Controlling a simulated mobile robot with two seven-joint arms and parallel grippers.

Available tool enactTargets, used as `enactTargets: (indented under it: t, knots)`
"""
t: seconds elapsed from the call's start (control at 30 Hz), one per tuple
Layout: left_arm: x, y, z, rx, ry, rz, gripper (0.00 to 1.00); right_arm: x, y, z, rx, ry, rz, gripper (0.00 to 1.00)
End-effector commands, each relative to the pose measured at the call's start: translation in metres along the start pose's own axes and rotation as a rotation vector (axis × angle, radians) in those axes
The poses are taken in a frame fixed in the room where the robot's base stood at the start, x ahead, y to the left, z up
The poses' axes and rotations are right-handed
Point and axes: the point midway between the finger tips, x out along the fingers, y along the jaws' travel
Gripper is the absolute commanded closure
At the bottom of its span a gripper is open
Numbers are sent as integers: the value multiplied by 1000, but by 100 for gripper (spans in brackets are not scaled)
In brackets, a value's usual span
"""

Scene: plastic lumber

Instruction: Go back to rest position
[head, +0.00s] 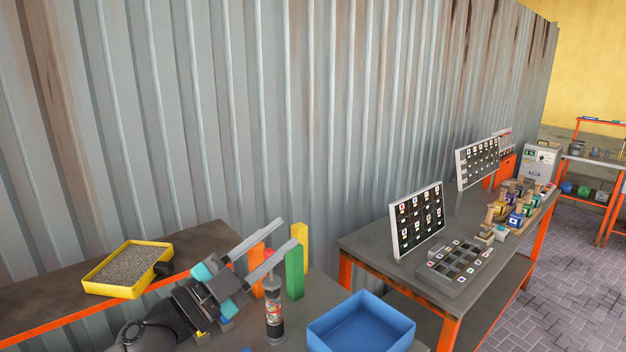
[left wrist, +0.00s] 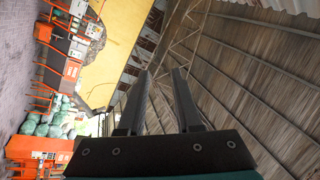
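My left gripper (head: 282,237) is raised above the near table in the head view, its arm coming in from the bottom left. Its two long grey fingers point up and to the right and stand apart with a gap. The left wrist view shows both fingers (left wrist: 161,72) apart with nothing between them, facing the roof and far wall. Behind the fingers in the head view stand a green block (head: 295,272), a yellow block (head: 300,234) and an orange block (head: 256,257), partly covered. My right gripper is not in view.
A yellow tray of grey granules (head: 128,269) is at left. A table with panels (head: 418,219) stands at right. A corrugated wall (head: 270,110) runs behind.

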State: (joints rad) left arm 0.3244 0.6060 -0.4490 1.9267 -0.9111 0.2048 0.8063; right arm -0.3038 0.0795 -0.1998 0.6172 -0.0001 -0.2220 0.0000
Motion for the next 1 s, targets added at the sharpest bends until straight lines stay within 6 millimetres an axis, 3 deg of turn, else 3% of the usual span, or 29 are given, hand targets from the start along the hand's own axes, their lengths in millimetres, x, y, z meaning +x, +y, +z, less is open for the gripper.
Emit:
enactTargets:
  t: [0.13, 0.27, 0.37, 0.57, 0.67, 0.8, 1.0]
  knots:
    - [-24, -8, 24, -142, -182, -221, 67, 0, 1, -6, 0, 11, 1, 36]
    - [-58, -1, 55, -264, -399, -355, 67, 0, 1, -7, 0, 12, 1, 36]
    - [-93, 16, 79, -362, -592, -417, 67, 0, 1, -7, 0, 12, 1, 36]
    - [-178, 81, 109, -561, -1012, -416, 67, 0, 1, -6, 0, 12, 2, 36]
    - [-222, 122, 108, -661, -1215, -355, 67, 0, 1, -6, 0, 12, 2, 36]
    - [-272, 172, 91, -776, -1438, -232, 67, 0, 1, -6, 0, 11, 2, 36]
    - [-324, 224, 53, -907, -1652, -39, 67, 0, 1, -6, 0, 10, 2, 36]
